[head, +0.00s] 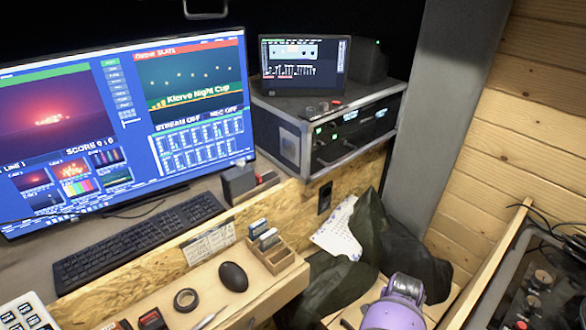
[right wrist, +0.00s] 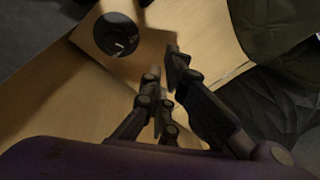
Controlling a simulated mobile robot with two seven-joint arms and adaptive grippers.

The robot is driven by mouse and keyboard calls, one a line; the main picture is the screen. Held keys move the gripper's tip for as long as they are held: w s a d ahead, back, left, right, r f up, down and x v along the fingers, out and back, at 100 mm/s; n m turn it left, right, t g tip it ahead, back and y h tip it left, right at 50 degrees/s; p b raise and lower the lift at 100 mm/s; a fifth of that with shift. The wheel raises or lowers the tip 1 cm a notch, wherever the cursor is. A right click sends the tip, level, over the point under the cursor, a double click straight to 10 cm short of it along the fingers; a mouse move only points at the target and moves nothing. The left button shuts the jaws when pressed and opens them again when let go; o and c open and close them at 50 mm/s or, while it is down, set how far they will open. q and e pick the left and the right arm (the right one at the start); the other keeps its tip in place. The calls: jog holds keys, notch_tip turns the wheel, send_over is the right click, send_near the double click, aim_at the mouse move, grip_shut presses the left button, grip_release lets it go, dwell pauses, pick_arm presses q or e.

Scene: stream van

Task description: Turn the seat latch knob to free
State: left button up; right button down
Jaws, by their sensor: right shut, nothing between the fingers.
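The seat latch knob (right wrist: 117,34) shows in the upper left of the right wrist view as a round black dial with a small pale mark. It sits on a light square plate on a wooden panel. I cannot read its setting. My right gripper (right wrist: 163,68) is shut and empty, with its dark fingertips below and to the right of the knob, apart from it in the picture. In the head view only a purple part of my right arm shows at the bottom; the knob and right gripper are not visible there. My left gripper is not in view.
Dark green cloth (head: 385,245) drapes beside my arm, and dark green fabric (right wrist: 275,30) fills the wrist view's right side. A wooden desk with a keyboard (head: 138,240), mouse (head: 233,277) and card holder (head: 271,252) lies left. A wooden-edged equipment box (head: 540,285) stands right.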

jog(key=s+f+m, duration=0.1)
jog(key=m, duration=0.3)
jog(key=s+f+m+g+y+b, duration=0.1)
jog(key=f+m, duration=0.1)
jog(key=m, duration=0.3)
jog(key=s+f+m+b, duration=0.1)
jog(key=m, duration=0.3)
jog(key=shift+a+f+m+g, duration=0.35)
jog(key=shift+f+m+g, duration=0.05)
notch_tip(320, 180, down, 2)
jog(key=shift+b, duration=0.85)
jog(key=shift+f, duration=0.4)
jog(key=shift+w+f+b, duration=0.1)
jog(key=shift+f+b, duration=0.2)
jog(key=shift+f, duration=0.05)
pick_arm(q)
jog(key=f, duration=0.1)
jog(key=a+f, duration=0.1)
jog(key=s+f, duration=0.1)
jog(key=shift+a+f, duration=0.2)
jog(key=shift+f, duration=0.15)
pick_arm(e)
jog(key=shift+a, duration=0.1)
